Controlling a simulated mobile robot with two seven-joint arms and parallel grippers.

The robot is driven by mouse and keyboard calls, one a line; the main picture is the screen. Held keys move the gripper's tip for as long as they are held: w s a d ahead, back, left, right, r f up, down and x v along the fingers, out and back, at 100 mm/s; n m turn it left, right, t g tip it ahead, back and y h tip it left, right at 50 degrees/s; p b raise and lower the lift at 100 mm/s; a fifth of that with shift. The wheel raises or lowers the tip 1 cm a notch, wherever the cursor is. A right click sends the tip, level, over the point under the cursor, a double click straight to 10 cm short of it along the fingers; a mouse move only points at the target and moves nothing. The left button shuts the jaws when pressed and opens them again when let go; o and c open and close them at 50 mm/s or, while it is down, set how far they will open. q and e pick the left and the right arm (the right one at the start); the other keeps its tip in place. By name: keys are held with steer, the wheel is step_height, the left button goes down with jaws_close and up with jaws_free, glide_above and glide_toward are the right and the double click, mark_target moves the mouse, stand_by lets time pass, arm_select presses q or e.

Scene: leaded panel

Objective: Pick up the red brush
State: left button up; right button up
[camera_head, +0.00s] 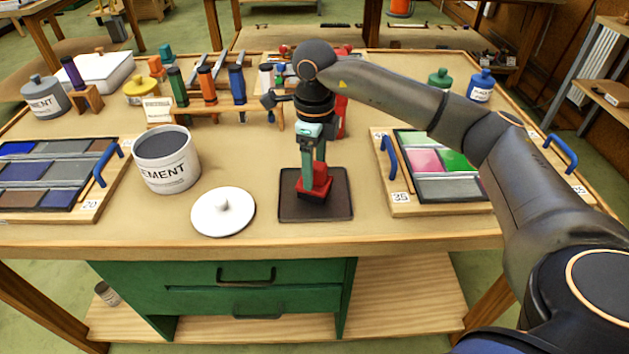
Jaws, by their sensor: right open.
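The red brush (323,186) is on a dark mat (288,209) near the front middle of the table. My right gripper (314,178) reaches down over it from above, with its teal fingers at the brush. The jaws are open, and the fingers hide part of the brush. I cannot tell whether they touch it. My left gripper is not in view.
An open cement pot (168,178) and its white lid (223,212) are left of the mat. Glass trays stand at left (90,207) and right (405,208). A wooden rack (262,110) of coloured-handled tools is behind. Bare tabletop lies around the mat.

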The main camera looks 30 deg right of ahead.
steer(key=shift+f, duration=0.25)
jaws_close()
stand_by(0.4)
